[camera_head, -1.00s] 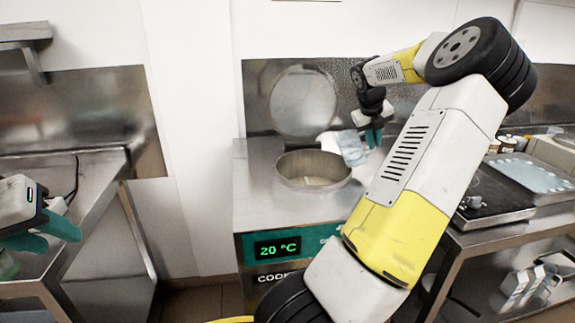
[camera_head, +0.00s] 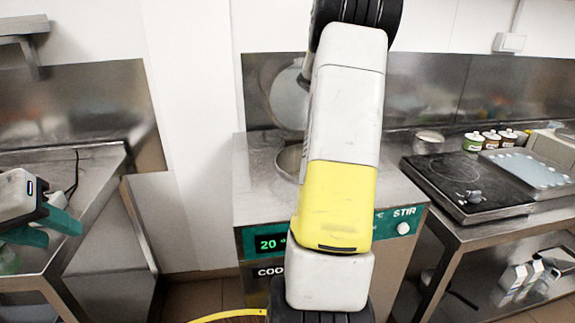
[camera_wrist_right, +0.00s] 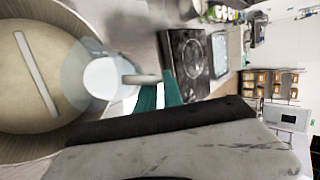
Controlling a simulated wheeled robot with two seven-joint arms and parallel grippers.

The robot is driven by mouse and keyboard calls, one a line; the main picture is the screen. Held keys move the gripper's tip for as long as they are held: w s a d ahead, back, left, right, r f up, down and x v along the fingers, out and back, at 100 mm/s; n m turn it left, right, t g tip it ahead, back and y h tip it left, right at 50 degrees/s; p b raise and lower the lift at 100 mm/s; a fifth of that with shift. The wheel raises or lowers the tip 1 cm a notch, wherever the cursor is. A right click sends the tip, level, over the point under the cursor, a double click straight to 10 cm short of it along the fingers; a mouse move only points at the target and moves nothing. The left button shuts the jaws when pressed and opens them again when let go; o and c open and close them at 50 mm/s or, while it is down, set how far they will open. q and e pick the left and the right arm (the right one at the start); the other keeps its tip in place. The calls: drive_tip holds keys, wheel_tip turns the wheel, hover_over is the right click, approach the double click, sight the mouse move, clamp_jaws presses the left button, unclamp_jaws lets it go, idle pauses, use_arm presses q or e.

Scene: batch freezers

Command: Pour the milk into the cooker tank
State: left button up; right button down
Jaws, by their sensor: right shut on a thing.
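The cooker tank (camera_head: 288,162) is a round steel opening in the cooker top, mostly hidden behind my right arm in the head view. In the right wrist view the tank (camera_wrist_right: 40,85) holds a cream-coloured mass with a pale bar across it. My right gripper (camera_wrist_right: 160,92), with teal fingers, is shut on the handle of a clear jug (camera_wrist_right: 85,72). The jug overlaps the tank's rim in this view and shows a white round area; I cannot tell how much milk is in it. My left gripper (camera_head: 42,228) is open and empty at the far left.
The round lid (camera_head: 287,102) stands raised behind the tank. The cooker's green panel (camera_head: 400,220) faces front. To the right are a black hob (camera_head: 450,175), a tray (camera_head: 530,172) and several small jars (camera_head: 491,139). A steel table (camera_head: 85,165) stands at the left.

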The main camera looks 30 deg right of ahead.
drive_tip(key=shift+w+a+r+h, duration=0.3)
drive_tip(key=shift+a+r+h, duration=0.1)
drive_tip(key=shift+r, duration=0.1)
drive_tip(key=shift+g, duration=0.3)
drive_tip(key=shift+w+a+n+h+p, duration=0.15)
drive_tip(key=shift+a+n+h+p, duration=0.2)
drive_tip(key=shift+h+p, duration=0.2)
drive_tip(key=shift+w+a+g+h, duration=0.2)
drive_tip(key=shift+a+g+h, duration=0.1)
drive_tip(key=shift+h, duration=0.05)
drive_tip(key=shift+w+a+h+p, duration=0.15)
drive_tip(key=shift+a+h+p, duration=0.15)
drive_tip(key=shift+p, duration=0.1)
drive_tip(key=shift+w+a+h+p, duration=0.15)
drive_tip(key=shift+h+p, duration=0.15)
drive_tip(key=shift+w+a+n+g+h, duration=0.3)
drive_tip(key=shift+w+a+g, duration=0.1)
drive_tip(key=shift+a, duration=0.15)
drive_tip(key=shift+w+a+h, duration=0.4)
drive_tip(key=shift+a, duration=0.25)
